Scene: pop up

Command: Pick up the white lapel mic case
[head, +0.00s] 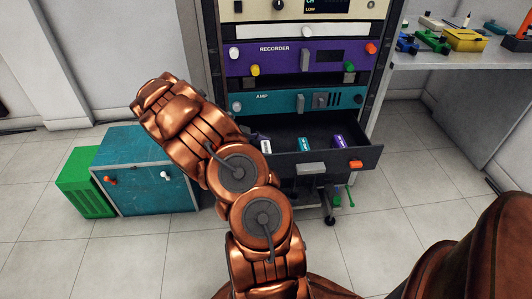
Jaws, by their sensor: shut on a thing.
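A small white case (266,146) with dark marking stands in the left part of an open dark drawer (330,161), close behind its front panel. I cannot read its marking. A teal case (304,144) and a purple case (339,142) stand to its right in the same drawer. My copper arm rises from the bottom and bends up and left, just left of the drawer.
The drawer sits low in a rack with a purple recorder unit (300,56) and a teal amp unit (285,101). A teal cabinet (146,190) and green crate (84,181) stand left. A cluttered bench (460,58) is right. Floor is clear right of the drawer.

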